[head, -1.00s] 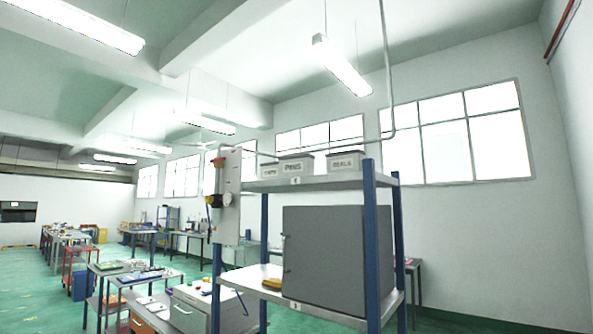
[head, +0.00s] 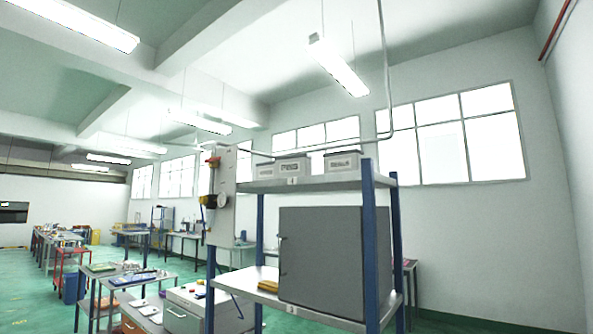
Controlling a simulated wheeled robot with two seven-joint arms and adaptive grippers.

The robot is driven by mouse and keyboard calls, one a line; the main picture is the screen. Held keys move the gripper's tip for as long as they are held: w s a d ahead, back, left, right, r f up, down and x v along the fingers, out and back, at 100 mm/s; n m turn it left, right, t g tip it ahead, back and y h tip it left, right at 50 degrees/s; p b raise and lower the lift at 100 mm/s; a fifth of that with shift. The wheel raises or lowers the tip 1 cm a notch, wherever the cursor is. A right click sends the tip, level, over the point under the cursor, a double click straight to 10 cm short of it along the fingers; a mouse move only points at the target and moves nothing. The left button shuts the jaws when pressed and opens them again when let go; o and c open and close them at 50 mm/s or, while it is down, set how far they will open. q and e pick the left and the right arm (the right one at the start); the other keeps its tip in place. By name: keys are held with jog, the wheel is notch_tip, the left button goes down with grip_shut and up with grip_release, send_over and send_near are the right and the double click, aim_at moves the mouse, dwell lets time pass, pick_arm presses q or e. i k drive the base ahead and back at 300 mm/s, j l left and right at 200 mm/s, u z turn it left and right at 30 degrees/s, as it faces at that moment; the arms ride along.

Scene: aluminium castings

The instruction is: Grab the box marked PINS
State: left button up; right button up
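Several light grey boxes stand in a row on the top shelf of a blue-post rack (head: 310,184). The middle box (head: 291,167) carries a dark label, blurred now; in the earlier head frame it appears to read PINS. A box on the right (head: 343,162) has a label that seemed to read SEALS. A smaller box on the left (head: 264,170) is partly hidden by the middle one. Neither of my grippers shows in the head view.
A large grey cabinet (head: 320,258) fills much of the lower shelf, with a yellow item (head: 268,286) beside it. A panel with a gauge (head: 221,200) hangs at the rack's left. Workbenches (head: 125,283) stand further left, with green floor between.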

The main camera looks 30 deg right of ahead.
aim_at(290, 166)
jog(key=i+l+z, duration=0.15)
jog(key=i+z, duration=0.15)
jog(key=i, duration=0.15)
jog(key=i+z, duration=0.35)
jog(key=i, duration=0.15)
jog(key=i+z, duration=0.3)
jog(key=i, duration=0.15)
jog(key=i+j+z, duration=0.65)
jog(key=i, duration=0.25)
jog(key=k+j+u, duration=0.2)
jog(key=k+l, duration=0.1)
